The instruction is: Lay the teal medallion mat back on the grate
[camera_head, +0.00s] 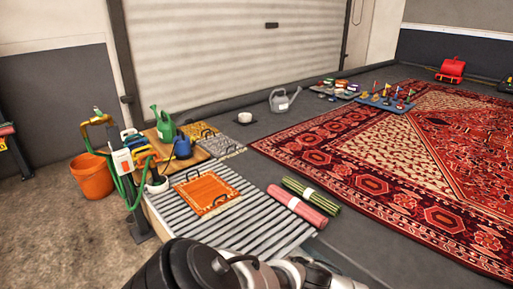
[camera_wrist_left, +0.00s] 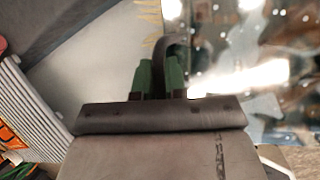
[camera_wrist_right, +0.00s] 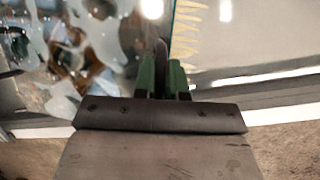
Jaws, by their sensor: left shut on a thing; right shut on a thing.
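In the left wrist view the green fingers of my left gripper (camera_wrist_left: 159,78) are shut on a dark loop handle. In the right wrist view my right gripper (camera_wrist_right: 162,78) is shut on a similar dark handle. Between the grippers lies a glossy, blotchy surface with a thin teal edge and yellow fringe, apparently the teal medallion mat (camera_wrist_right: 90,45); it also shows in the left wrist view (camera_wrist_left: 245,45). Its pattern is washed out by glare. The head view shows neither gripper nor this mat. The slatted grate (camera_head: 182,221) has bare slats in front of an orange mat.
The orange mat (camera_head: 206,193) with dark handles lies on the grate. A red roll (camera_head: 297,206) and a green roll (camera_head: 312,194) lie at its right. Watering cans, an orange bucket (camera_head: 93,176) and a hose stand left and behind. A large red rug (camera_head: 400,165) covers the right.

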